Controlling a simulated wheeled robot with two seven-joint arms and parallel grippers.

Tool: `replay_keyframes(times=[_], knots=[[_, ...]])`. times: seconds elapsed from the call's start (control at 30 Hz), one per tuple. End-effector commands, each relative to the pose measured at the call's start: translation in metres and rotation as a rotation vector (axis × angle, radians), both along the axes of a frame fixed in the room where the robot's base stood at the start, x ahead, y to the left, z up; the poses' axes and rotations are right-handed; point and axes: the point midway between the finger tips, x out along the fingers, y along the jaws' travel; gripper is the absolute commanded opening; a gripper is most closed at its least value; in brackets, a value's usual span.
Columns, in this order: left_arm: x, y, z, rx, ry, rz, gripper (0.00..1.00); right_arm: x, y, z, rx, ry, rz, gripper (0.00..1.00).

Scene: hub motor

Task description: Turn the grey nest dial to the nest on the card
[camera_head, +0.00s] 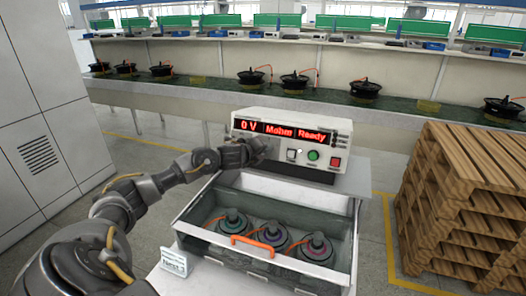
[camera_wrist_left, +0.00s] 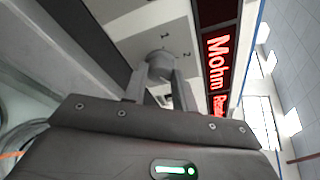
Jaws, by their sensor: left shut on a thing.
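My left gripper (camera_head: 262,152) reaches the left part of the white tester's front panel (camera_head: 322,172). In the left wrist view my left gripper (camera_wrist_left: 160,92) is shut on the grey nest dial (camera_wrist_left: 160,62), with one finger on each side. The numbers 1 and 2 show on the panel beside the dial; the dial's pointer cannot be made out. In the head view the gripper hides the dial. The small white card (camera_head: 173,262) stands at the tray's front left; its print looks like NEST and a digit too small to read surely. My right gripper is out of view.
The tester's red display (camera_head: 285,132) reads 0 V, Mohm, Ready. A green button (camera_head: 313,155) and a red button (camera_head: 336,162) sit right of the dial. A clear-walled box with an orange handle (camera_head: 252,243) holds three hub motors (camera_head: 270,235). Wooden pallets (camera_head: 465,210) stand at right.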

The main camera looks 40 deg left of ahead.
Motion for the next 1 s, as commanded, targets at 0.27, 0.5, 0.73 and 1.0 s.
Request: replay_keyframes(times=[0.27, 0.5, 0.73, 1.0], knots=[[0.000, 0.000, -0.001, 0.000, 0.002, -0.001, 0.43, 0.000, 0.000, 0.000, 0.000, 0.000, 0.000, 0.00], [0.000, 0.000, -0.001, 0.000, 0.001, 0.000, 0.49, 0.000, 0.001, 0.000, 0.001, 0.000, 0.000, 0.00], [-0.011, 0.000, 0.003, 0.001, -0.001, -0.001, 0.49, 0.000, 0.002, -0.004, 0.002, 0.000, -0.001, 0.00], [-0.060, -0.005, 0.019, 0.007, 0.002, -0.003, 0.49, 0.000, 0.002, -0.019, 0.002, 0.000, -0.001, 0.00]])
